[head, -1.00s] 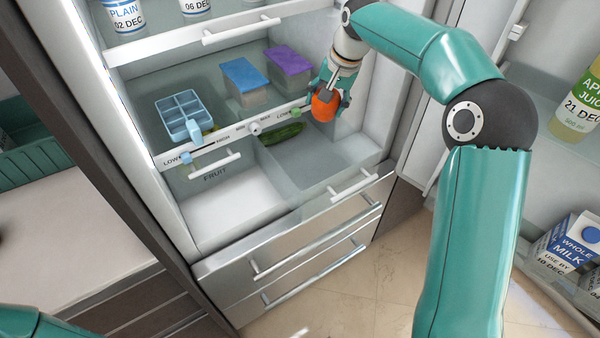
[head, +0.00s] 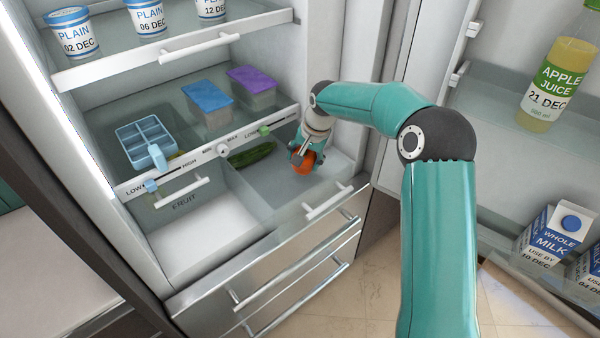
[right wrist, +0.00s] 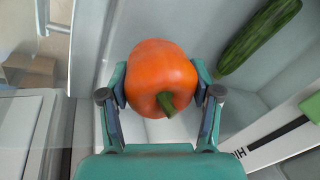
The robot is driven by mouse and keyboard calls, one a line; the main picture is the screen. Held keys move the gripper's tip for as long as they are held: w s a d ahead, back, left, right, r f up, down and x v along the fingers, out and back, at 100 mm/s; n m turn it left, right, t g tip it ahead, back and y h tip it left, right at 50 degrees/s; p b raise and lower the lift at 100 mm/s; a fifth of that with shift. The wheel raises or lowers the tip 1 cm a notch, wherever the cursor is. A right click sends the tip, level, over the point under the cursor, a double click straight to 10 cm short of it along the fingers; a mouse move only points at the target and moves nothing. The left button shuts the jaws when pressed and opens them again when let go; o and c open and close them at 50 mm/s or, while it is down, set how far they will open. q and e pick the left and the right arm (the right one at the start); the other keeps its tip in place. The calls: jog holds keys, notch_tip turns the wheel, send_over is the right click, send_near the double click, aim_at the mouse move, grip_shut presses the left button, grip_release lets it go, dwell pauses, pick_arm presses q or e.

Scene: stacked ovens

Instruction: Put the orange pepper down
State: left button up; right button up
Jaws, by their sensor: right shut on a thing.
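The orange pepper (head: 304,163) is held in my right gripper (head: 301,157), low in the right-hand drawer compartment (head: 275,190) of the fridge. In the right wrist view the pepper (right wrist: 160,76) sits between the two fingers of my right gripper (right wrist: 161,92), which touch its sides, with its green stem towards the camera. I cannot tell whether the pepper touches the drawer floor. My left gripper is not in view.
A cucumber (head: 252,154) lies in the same compartment, left of the pepper; it also shows in the right wrist view (right wrist: 258,35). The left compartment, marked FRUIT (head: 195,237), looks empty. Lidded boxes (head: 208,101) and an ice tray (head: 146,140) stand on the shelf above.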

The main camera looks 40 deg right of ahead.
aim_at(304, 170)
jog(key=shift+f, duration=2.25)
jog(key=o, duration=1.2)
jog(key=shift+c, duration=0.2)
jog(key=shift+r, duration=0.1)
jog(key=v, duration=1.2)
